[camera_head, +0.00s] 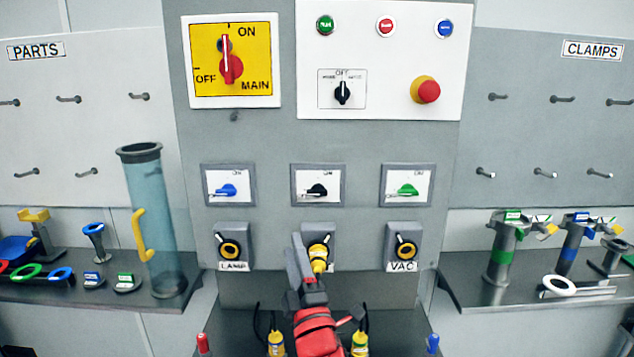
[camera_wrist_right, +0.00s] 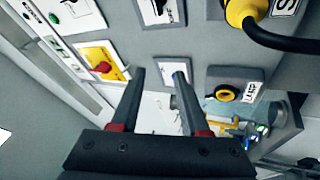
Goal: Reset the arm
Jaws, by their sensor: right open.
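My right gripper (camera_head: 298,245) reaches up from the bottom middle, in front of the middle socket. In the right wrist view its two fingers (camera_wrist_right: 160,80) are apart with nothing between them. A yellow plug (camera_head: 319,258) sits at the middle socket, just right of the fingers and apart from them as far as I can tell. It also shows in the right wrist view (camera_wrist_right: 243,10), with a black cable running from it. The LAMP socket (camera_head: 230,249) and the VAC socket (camera_head: 404,249) are empty. My left gripper is out of view.
Above are the yellow main switch panel (camera_head: 259,62), a white button panel (camera_head: 390,35) and three small switches. A clear blue tube (camera_head: 152,225) stands on the left shelf (camera_head: 60,291). Clamps (camera_head: 503,245) stand on the right shelf. Yellow-bodied plugs (camera_head: 276,343) stand on the lower ledge.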

